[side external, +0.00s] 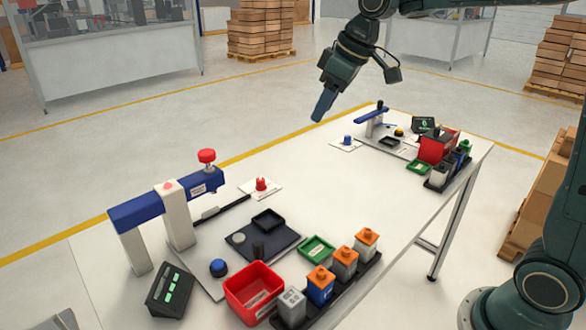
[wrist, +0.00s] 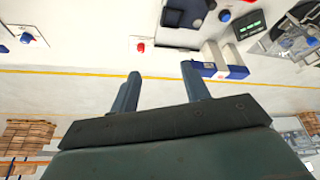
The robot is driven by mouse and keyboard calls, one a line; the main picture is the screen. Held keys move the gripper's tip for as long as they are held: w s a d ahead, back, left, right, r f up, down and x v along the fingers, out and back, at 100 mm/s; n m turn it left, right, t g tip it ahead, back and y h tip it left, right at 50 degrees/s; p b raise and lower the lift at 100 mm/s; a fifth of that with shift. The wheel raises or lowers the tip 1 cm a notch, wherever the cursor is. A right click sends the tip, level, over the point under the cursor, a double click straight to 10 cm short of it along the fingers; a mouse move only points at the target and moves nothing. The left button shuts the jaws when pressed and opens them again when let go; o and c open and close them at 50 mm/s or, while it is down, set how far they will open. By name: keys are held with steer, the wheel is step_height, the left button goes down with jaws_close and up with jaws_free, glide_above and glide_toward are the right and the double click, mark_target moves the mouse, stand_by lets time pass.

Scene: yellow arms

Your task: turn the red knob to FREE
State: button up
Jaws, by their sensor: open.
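A small red knob (side external: 262,185) stands on a white plate (side external: 272,192) on the table, right of the blue-and-white stand. The knob also shows in the wrist view (wrist: 140,47), ahead of the fingers; its marking is too small to read. My gripper (side external: 322,115) is in the air above the far side of the table, well apart from the knob. In the wrist view its two fingers (wrist: 160,72) are spread with nothing between them.
The stand (side external: 150,210), topped by a second red knob (side external: 207,156), rises close to the red knob. A red bin (side external: 255,290) and a black rack of several orange-topped blocks (side external: 340,295) fill the near side. The table's middle is clear.

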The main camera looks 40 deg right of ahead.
steer(key=w+d+f+n, duration=0.2)
steer(key=w+f, duration=0.4)
steer(key=w, duration=0.6)
steer(key=n+g+y, duration=0.1)
steer(key=n, duration=0.1)
glide_above(261, 179)
steer(key=s+d, duration=0.4)
step_height(261, 179, down, 10)
steer(key=shift+r, duration=0.2)
steer(key=x, duration=1.3)
steer(key=shift+a+f, duration=0.3)
steer(key=shift+f, duration=0.05)
steer(key=shift+c, duration=0.5)
steer(key=c, duration=0.9)
